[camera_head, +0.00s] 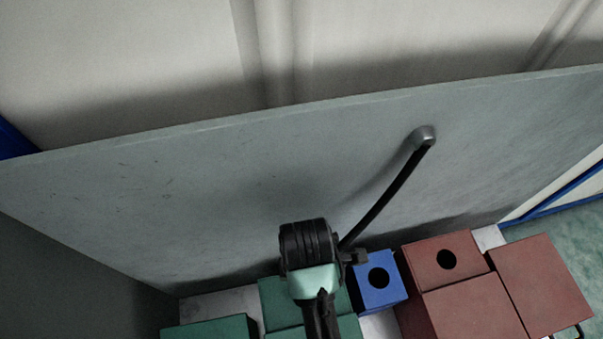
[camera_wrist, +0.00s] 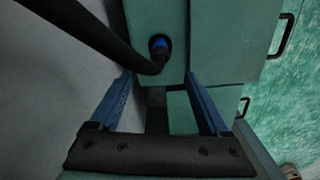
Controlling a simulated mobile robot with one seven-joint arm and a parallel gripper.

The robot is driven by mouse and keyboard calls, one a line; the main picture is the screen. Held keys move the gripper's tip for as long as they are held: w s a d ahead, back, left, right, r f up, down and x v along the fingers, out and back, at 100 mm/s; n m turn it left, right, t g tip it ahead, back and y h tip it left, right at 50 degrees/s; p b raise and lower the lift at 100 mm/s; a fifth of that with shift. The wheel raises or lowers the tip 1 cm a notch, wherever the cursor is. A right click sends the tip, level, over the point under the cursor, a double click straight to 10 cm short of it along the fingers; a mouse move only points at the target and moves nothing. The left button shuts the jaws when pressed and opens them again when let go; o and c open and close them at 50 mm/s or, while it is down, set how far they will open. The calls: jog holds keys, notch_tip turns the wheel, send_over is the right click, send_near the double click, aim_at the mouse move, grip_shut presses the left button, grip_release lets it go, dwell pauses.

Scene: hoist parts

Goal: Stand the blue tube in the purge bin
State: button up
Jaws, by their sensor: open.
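The blue tube (camera_wrist: 159,42) appears in the wrist view as a small blue end in a dark round opening on the green box (camera_wrist: 215,45); most of it is hidden. My gripper (camera_wrist: 158,77) is open, its two blue fingers apart. The tube shows beyond the fingertips, near the line between them, and nothing is held. The head view does not show the tube. No bin is labelled: a blue box (camera_head: 371,300) and a red-brown box (camera_head: 425,252), each with a dark round hole on top, stand right of my arm. I cannot tell which is the purge bin.
A black hose (camera_head: 388,197) comes from a fitting on the grey panel (camera_head: 220,180) and slopes down beside my arm. In the wrist view the hose (camera_wrist: 95,30) bends close to the tube. More red-brown boxes (camera_head: 540,285) stand at right; one has a handle.

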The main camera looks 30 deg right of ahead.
notch_tip(320, 180, down, 12)
jog(key=shift+f, duration=0.1)
dwell(0.4)
grip_shut()
dwell(0.3)
notch_tip(320, 180, up, 14)
jog(key=p, duration=1.4)
jog(key=shift+p, duration=0.4)
